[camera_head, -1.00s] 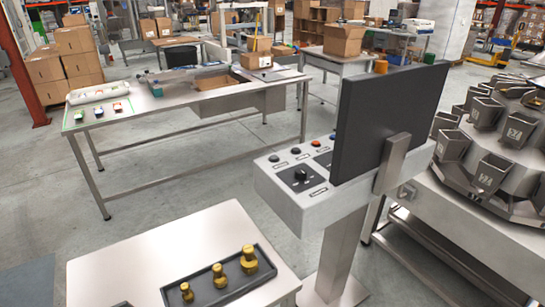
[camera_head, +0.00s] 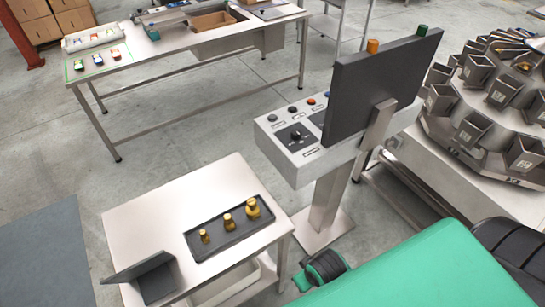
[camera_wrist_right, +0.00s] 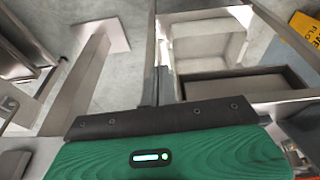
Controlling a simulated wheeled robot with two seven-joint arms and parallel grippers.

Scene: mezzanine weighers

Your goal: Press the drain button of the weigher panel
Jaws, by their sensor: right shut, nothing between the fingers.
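The weigher panel (camera_head: 297,172) is a light grey box on a steel post. Its sloped top carries small dark buttons (camera_head: 272,118), an orange button (camera_head: 311,101) and a black knob (camera_head: 296,134). Their labels are too small to read, so I cannot tell which is the drain button. A dark monitor (camera_head: 385,85) hides the panel's right part. My right gripper (camera_wrist_right: 161,84) shows in the right wrist view as a narrow dark pair of closed fingers, apart from the panel and holding nothing. My green right arm fills the lower right of the head view. My left gripper is not in view.
A steel table (camera_head: 150,215) in front holds a dark tray (camera_head: 205,247) with brass weights and a dark angled plate (camera_head: 145,277). A long workbench (camera_head: 165,70) stands behind. The multihead weigher (camera_head: 490,100) is at right. Floor is free between table and workbench.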

